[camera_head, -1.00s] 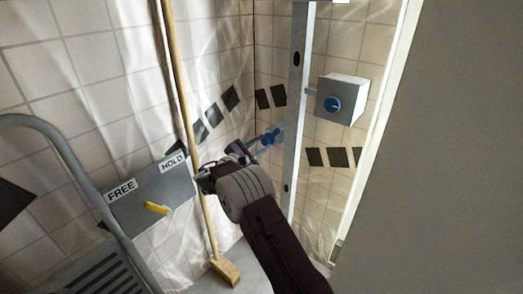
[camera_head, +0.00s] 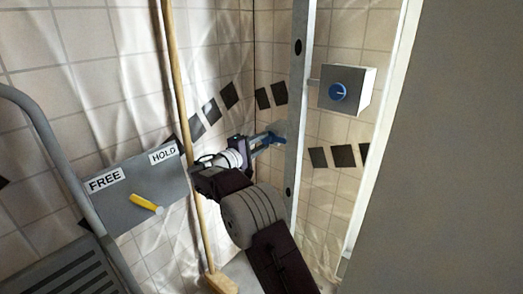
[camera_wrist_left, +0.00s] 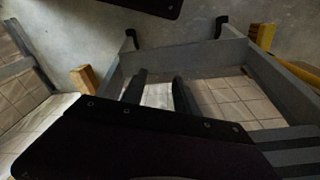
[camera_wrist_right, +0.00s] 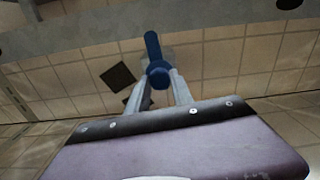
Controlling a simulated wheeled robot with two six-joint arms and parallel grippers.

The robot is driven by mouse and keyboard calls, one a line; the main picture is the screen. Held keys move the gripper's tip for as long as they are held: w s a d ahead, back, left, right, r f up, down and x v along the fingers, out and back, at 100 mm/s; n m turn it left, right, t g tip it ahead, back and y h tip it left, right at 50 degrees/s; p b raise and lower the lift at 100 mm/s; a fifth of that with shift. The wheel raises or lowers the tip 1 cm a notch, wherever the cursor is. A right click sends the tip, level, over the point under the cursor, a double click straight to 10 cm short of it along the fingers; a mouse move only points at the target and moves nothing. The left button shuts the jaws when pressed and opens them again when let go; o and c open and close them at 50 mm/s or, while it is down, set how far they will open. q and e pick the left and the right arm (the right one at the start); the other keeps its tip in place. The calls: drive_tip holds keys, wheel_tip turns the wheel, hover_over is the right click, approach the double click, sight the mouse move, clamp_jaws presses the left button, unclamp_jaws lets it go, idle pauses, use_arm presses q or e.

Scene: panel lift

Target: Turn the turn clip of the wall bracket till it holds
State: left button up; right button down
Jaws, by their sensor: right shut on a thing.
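A grey plate (camera_head: 117,200) on the left wall carries the labels FREE (camera_head: 104,181) and HOLD (camera_head: 163,154). A yellow lever (camera_head: 145,202) lies slanted across its lower part, its right end lower. My right gripper (camera_head: 266,141) is beside the metal upright, shut on a blue handle (camera_head: 278,138). The right wrist view shows the blue handle (camera_wrist_right: 153,48) between the fingertips. Whether this handle or the yellow lever is the turn clip, I cannot tell. My left gripper (camera_wrist_left: 159,76) shows only in its wrist view, its fingers apart and nothing between them.
A metal upright (camera_head: 297,100) stands near the corner. A grey box (camera_head: 359,88) with a blue dial (camera_head: 338,92) is right of it. A broom (camera_head: 184,105) leans before the plate. A grey step ladder (camera_head: 62,160) stands at left. A pale panel (camera_head: 450,150) fills the right.

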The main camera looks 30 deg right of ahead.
drive_tip(key=shift+f+m+b, duration=0.15)
drive_tip(key=shift+m+b, duration=0.3)
drive_tip(key=shift+m, duration=0.15)
drive_tip(key=c, duration=1.1)
unclamp_jaws()
drive_tip(key=shift+a+r, duration=0.2)
drive_tip(key=shift+a, duration=0.1)
drive_tip(key=p+v, duration=0.4)
drive_tip(key=v, duration=0.4)
drive_tip(key=shift+s+a+f, duration=0.1)
drive_tip(key=shift+s+a, duration=0.1)
drive_tip(key=shift+a, duration=0.05)
